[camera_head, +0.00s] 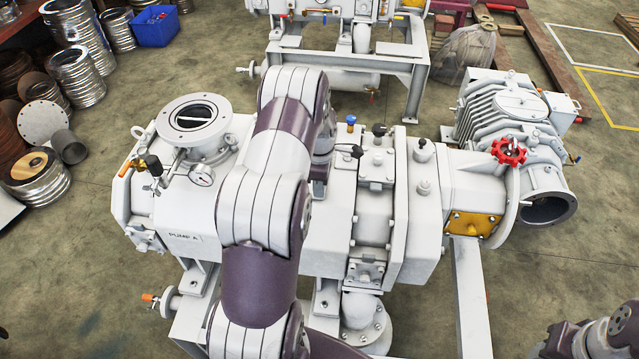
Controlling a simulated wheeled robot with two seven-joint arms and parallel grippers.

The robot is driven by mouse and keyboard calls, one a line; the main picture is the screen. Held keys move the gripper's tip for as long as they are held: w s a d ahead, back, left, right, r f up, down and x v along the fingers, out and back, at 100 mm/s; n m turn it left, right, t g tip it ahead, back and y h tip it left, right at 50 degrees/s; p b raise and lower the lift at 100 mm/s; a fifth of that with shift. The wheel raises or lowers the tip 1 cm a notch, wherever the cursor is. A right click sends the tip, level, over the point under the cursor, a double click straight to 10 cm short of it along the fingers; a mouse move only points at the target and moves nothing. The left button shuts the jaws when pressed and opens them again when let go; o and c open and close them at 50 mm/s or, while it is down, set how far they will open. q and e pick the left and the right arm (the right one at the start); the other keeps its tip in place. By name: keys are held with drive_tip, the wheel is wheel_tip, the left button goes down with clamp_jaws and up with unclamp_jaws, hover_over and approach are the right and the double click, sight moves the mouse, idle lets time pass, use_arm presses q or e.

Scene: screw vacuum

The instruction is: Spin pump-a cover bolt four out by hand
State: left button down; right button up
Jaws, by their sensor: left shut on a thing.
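Pump A (182,236), a large pale grey vacuum pump with a "PUMP A" label, lies across the middle. My left arm crosses in front of it and hides much of its centre. My left gripper (320,176) is down at the pump's upper middle, just right of my forearm and mostly hidden by it. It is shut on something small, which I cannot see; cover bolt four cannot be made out. A part of my right arm shows at the bottom right corner, away from the pump; its gripper is not seen.
A pressure gauge (201,176) and a round open flange (194,118) stand on the pump's left. A red handwheel (508,151) is on the right. A second pump frame (345,62) stands behind. Metal rings (78,62) and a blue bin (155,26) are upper left.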

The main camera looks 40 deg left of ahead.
use_arm(q)
drive_tip(key=shift+s+d+f, duration=0.1)
drive_tip(key=shift+s+f, duration=0.15)
drive_tip(key=shift+f, duration=0.05)
drive_tip(key=c, duration=1.1)
unclamp_jaws()
drive_tip(key=shift+o, duration=0.6)
drive_tip(key=shift+r, duration=0.2)
drive_tip(key=shift+w, duration=0.2)
drive_tip(key=shift+r, duration=0.1)
drive_tip(key=shift+w+r, duration=0.1)
drive_tip(key=shift+r, duration=0.3)
wheel_tip(320, 180, up, 12)
drive_tip(key=b, duration=0.1)
drive_tip(key=shift+f+b, duration=0.15)
drive_tip(key=shift+b, duration=0.2)
